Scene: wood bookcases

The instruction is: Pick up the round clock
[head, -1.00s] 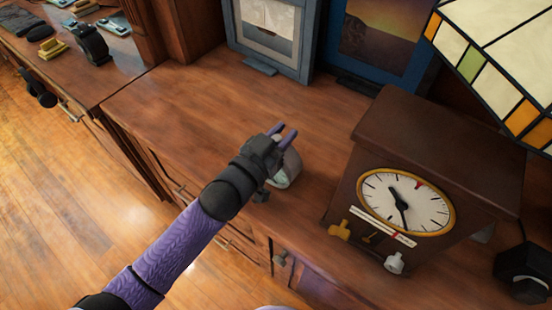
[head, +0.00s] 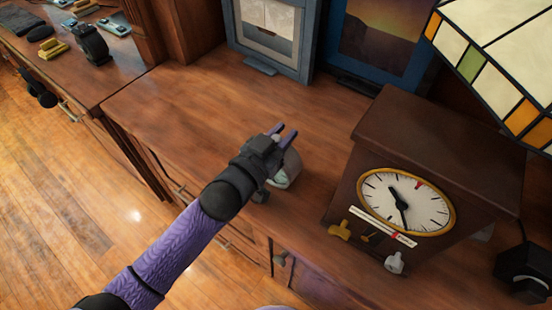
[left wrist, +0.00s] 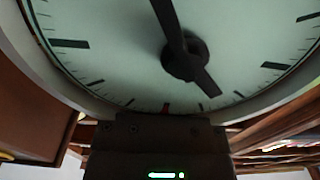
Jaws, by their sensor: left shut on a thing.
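The small round clock (head: 291,168) with a pale rim is on the wooden cabinet top, left of the large wooden clock. My left gripper (head: 281,132) is at its upper left side, with purple fingers shut on it. My gripper and wrist hide part of the clock. In the left wrist view the clock's pale green face (left wrist: 110,50), with dark hands and marks, fills most of the picture. I cannot tell whether the clock still touches the wood. My right gripper is not in view.
A large dark wooden clock (head: 446,133) with a white dial stands close on the right. A stained-glass lampshade (head: 500,50) overhangs at the upper right. Framed pictures (head: 309,60) stand at the back. The cabinet top (head: 180,100) on the left is clear.

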